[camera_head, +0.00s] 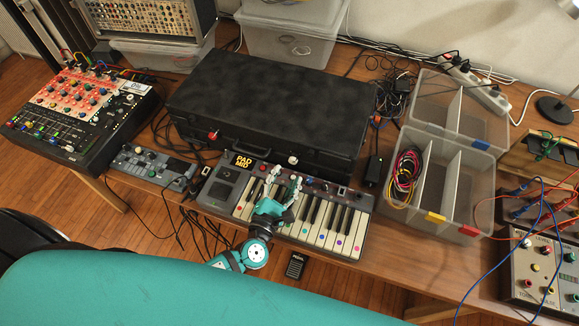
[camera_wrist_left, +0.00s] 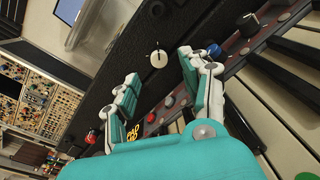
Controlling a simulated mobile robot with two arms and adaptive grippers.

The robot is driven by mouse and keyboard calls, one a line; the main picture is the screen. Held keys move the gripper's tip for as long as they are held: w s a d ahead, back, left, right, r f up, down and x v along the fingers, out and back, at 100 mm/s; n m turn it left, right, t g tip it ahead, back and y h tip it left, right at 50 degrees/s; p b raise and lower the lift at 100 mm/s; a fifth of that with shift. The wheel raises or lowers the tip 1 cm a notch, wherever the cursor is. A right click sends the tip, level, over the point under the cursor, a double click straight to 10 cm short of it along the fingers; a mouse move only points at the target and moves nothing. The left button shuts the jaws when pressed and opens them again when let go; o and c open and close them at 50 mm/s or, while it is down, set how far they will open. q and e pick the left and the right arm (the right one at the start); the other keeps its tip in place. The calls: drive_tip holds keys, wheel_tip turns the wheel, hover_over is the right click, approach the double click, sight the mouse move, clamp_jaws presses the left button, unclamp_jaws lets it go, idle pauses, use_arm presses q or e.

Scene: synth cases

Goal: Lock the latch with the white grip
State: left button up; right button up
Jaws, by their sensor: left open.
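A closed black case (camera_head: 270,100) lies on the table behind the small keyboard. The latch with the white grip (camera_head: 292,159) is on its front face, right of the middle; it also shows in the left wrist view (camera_wrist_left: 158,58). A latch with a red grip (camera_head: 213,135) is further left on the same face and shows in the left wrist view (camera_wrist_left: 91,137). My left gripper (camera_head: 284,178) is open and empty above the keyboard, in front of the white grip. In the left wrist view the white grip appears between its fingertips, apart from them. My right gripper is not in view.
The keyboard (camera_head: 320,222) lies just below my left gripper. A mixer (camera_head: 85,110) and a small grey device (camera_head: 152,166) are at left. Clear divided boxes (camera_head: 452,185), cables and a patched module (camera_head: 540,262) crowd the right. Clear bins (camera_head: 290,40) stand behind the case.

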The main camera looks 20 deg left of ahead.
use_arm(q)
drive_tip(key=s, duration=0.7)
drive_tip(key=shift+a+r, duration=0.15)
drive_tip(key=shift+r, duration=0.1)
